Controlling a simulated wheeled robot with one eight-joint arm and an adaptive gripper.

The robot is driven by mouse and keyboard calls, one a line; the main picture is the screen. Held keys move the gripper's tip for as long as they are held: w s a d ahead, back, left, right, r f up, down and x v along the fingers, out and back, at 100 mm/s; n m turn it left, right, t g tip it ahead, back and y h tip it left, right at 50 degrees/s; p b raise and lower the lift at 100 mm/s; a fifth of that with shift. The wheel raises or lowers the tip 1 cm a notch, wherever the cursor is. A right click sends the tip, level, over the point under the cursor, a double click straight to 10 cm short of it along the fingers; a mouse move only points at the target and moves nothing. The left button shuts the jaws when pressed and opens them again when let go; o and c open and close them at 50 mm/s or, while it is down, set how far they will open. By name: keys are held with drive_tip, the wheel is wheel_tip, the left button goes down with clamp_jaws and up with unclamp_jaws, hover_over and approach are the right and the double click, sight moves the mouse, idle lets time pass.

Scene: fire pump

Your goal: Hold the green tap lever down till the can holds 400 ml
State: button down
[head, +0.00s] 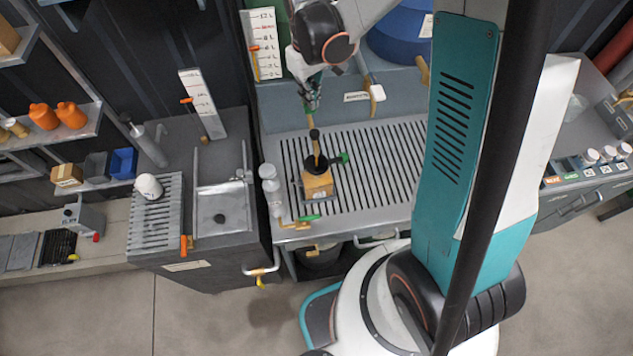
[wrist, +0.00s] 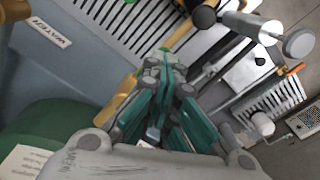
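My gripper (head: 312,95) is above the back of the slatted metal drain top, near a brass spout (head: 310,118). In the wrist view, its teal fingers (wrist: 165,68) converge with tips close together; nothing can be made out between them. An amber block-like container with a dark top (head: 318,187), possibly the can, stands on the slats below the spout. Its contents and level are not visible. A green lever-like piece (head: 343,158) is just right of its top. Another green-tipped handle (head: 309,218) is at the front edge. I cannot tell which is the tap lever.
The slatted top (head: 375,165) is mostly clear to the right. A brass tap with pale handle (head: 376,92) juts from the back panel. A sink (head: 222,208) is to the left, and white level scales (head: 203,100) stand behind. A dark bucket (head: 318,258) is below the front edge.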

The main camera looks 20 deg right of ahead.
wheel_tip(320, 180, up, 5)
drive_tip(key=shift+f+p, duration=0.15)
drive_tip(key=shift+p, duration=1.05)
drive_tip(key=shift+f, duration=0.1)
drive_tip(key=s+r, duration=0.1)
drive_tip(key=s+r+p, duration=0.2)
drive_tip(key=r, duration=0.1)
drive_tip(key=shift+a, duration=0.3)
